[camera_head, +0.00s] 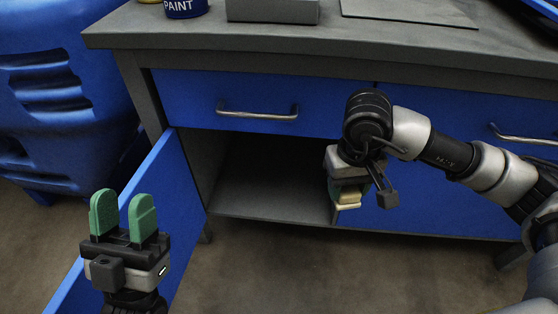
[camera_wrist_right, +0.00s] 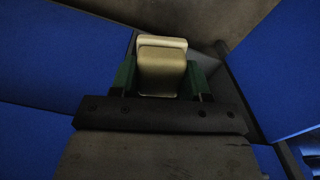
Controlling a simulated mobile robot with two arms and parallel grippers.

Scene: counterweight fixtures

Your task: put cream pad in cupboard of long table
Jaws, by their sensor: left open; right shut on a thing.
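The cream pad (camera_wrist_right: 161,68) is held between the green fingers of my right gripper (camera_wrist_right: 160,80) in the right wrist view. In the head view the pad (camera_head: 348,198) shows below my right gripper (camera_head: 347,190), at the right side of the cupboard opening. The cupboard (camera_head: 268,175) of the long table (camera_head: 300,45) is open, with a dark, bare shelf inside. Its blue door (camera_head: 180,205) is swung out to the left. My left gripper (camera_head: 123,215) is open and empty, in front of the door in the picture.
A closed blue drawer (camera_head: 258,100) with a metal handle is above the opening. A blue paint can (camera_head: 185,8), a grey block (camera_head: 272,10) and a flat grey sheet (camera_head: 410,11) are on the tabletop. A large blue plastic object (camera_head: 60,80) stands at the left.

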